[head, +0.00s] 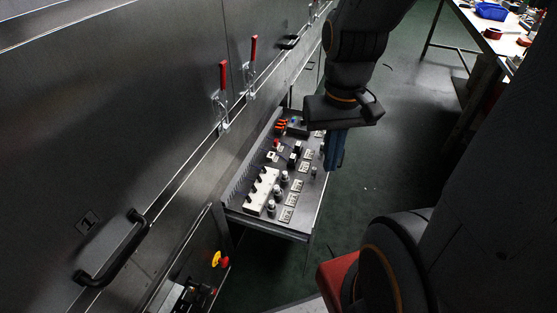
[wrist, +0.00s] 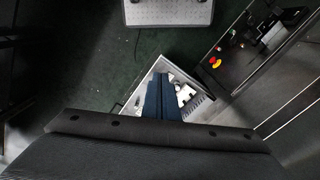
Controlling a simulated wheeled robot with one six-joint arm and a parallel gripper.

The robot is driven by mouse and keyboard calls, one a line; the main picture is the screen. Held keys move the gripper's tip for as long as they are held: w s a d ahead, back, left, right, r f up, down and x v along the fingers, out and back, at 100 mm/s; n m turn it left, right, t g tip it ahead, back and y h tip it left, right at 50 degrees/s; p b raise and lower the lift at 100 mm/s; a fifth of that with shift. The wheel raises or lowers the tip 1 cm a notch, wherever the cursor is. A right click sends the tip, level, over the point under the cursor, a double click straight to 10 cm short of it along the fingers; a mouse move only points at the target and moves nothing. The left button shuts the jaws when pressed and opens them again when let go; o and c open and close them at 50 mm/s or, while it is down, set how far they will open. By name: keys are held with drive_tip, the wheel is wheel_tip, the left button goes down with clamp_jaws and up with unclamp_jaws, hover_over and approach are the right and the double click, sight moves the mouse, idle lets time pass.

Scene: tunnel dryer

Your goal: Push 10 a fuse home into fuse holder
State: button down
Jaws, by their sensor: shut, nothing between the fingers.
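An open tray of electrical parts (head: 262,229) juts out from the dryer wall in the head view. On it stand a white block with several black pieces (head: 262,190), silver round parts and small pale labels. I cannot tell which part is the 10 A fuse or the fuse holder at this size. My gripper (head: 334,168) points down at the tray's right edge, its blue fingers shut and empty. They hide part of that edge. In the wrist view the shut fingers (wrist: 160,77) cover much of the tray (wrist: 124,108).
The dryer wall at left has a black handle (head: 112,250) and red-handled clamps (head: 223,78). A red and yellow stop button (head: 220,259) sits in front of the tray. A workbench with a blue bin (head: 490,11) stands far right. Green floor right of the tray is clear.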

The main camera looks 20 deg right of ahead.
drive_tip(key=w+f+n+p, duration=0.1)
drive_tip(key=w+f+p, duration=0.15)
drive_tip(key=w, duration=0.75)
drive_tip(key=n+p, duration=0.4)
hover_over(277, 187)
wheel_tip(277, 187, down, 25)
drive_tip(key=shift+w+r, duration=0.1)
drive_tip(key=shift+f+b, duration=1.8)
drive_tip(key=shift+f, duration=1.2)
drive_tip(key=shift+f, duration=0.4)
